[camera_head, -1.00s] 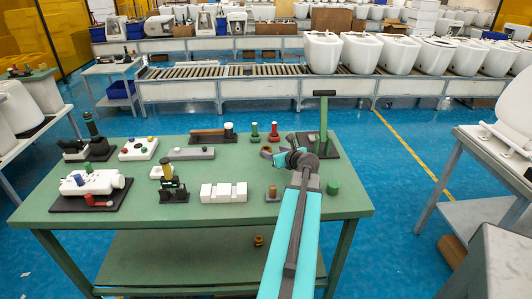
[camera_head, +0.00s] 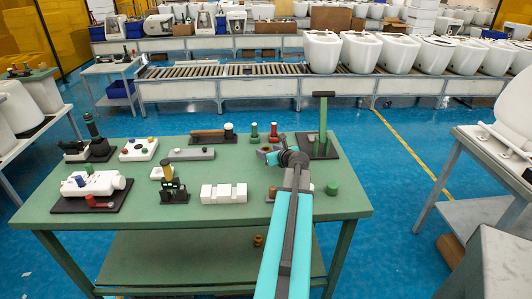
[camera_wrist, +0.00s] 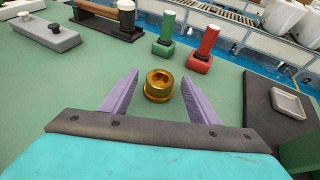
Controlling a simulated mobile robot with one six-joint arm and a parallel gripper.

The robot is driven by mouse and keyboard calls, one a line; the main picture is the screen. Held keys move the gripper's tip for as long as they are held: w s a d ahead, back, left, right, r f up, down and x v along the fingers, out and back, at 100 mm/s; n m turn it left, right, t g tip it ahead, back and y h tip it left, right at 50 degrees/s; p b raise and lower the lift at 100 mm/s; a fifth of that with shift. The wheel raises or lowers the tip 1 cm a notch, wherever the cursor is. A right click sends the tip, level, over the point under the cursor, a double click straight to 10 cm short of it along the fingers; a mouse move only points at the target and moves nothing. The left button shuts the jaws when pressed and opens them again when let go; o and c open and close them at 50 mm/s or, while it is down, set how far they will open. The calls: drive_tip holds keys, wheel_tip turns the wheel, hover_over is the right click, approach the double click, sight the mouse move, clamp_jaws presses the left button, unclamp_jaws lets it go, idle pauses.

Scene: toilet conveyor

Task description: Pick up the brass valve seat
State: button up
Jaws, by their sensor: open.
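The brass valve seat (camera_wrist: 158,86) is a short, gold-coloured ring with a wider base, upright on the green table. In the wrist view it lies between the two purple fingers of my gripper (camera_wrist: 160,77), with a gap on each side. The fingers are apart and hold nothing. In the head view my gripper (camera_head: 270,157) is over the back right part of the table and partly hides the seat.
A green-handled piece (camera_wrist: 166,35) and a red-handled piece (camera_wrist: 205,48) stand just beyond the seat. A dark plate with a green post (camera_head: 323,120) is to the right. A white notched block (camera_head: 224,193) is nearer the front. The table (camera_head: 150,225) is bare along its front edge.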

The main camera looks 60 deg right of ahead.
drive_tip(key=shift+w+d+f, duration=0.15)
drive_tip(key=shift+w+d, duration=0.05)
drive_tip(key=shift+w, duration=0.1)
idle(0.4)
drive_tip(key=c, duration=1.3)
